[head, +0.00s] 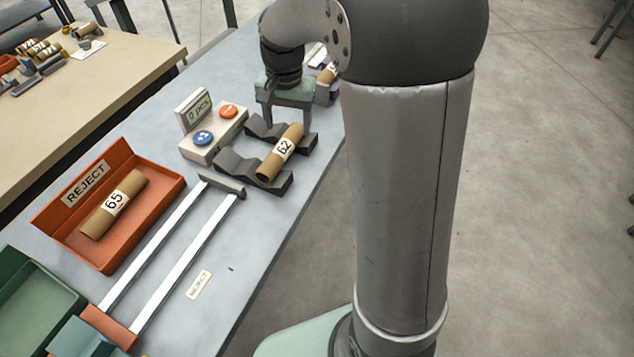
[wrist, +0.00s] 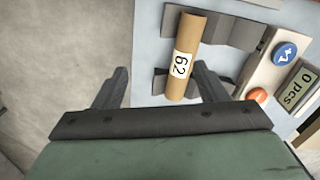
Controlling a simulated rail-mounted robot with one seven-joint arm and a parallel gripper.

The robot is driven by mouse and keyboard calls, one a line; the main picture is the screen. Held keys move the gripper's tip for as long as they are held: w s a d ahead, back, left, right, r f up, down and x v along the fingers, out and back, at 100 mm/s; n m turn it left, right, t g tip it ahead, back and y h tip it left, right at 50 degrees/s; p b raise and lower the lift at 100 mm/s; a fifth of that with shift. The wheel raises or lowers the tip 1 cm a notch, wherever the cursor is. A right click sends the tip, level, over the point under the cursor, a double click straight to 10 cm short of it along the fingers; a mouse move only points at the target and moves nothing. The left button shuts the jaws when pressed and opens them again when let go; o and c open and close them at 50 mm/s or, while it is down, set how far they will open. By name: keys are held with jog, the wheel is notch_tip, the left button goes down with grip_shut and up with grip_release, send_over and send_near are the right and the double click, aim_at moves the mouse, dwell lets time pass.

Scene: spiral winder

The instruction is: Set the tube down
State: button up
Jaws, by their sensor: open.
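A brown cardboard tube labelled 62 (head: 284,148) lies across two dark grey notched blocks (head: 237,166) on the grey table. It also shows in the wrist view (wrist: 195,30), lying on the blocks beyond my fingers. My gripper (head: 283,120) is open just behind the tube in the head view. In the wrist view its two dark fingers (wrist: 162,75) are spread with nothing held between them. The tube is nearer the right finger there. I cannot tell the height of the fingers above the table.
A counter box (head: 212,132) reading 0 pcs, with blue and orange buttons, stands left of the blocks. An orange REJECT tray (head: 160,188) holds a tube labelled 65 (head: 114,205). Two pale rails (head: 185,265) run toward the front. A green tray (head: 40,310) is at lower left.

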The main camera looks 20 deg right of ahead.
jog(key=s+f+n, duration=0.1)
jog(key=s+n, duration=0.5)
jog(key=s, duration=1.7)
jog(key=shift+s+a+f+n, duration=0.15)
jog(key=shift+s+n, duration=0.15)
jog(key=shift+n, duration=0.1)
jog(key=shift+f, duration=0.1)
jog(key=f+b, duration=0.5)
jog(key=shift+w+a+f, duration=0.1)
jog(key=shift+a, duration=0.3)
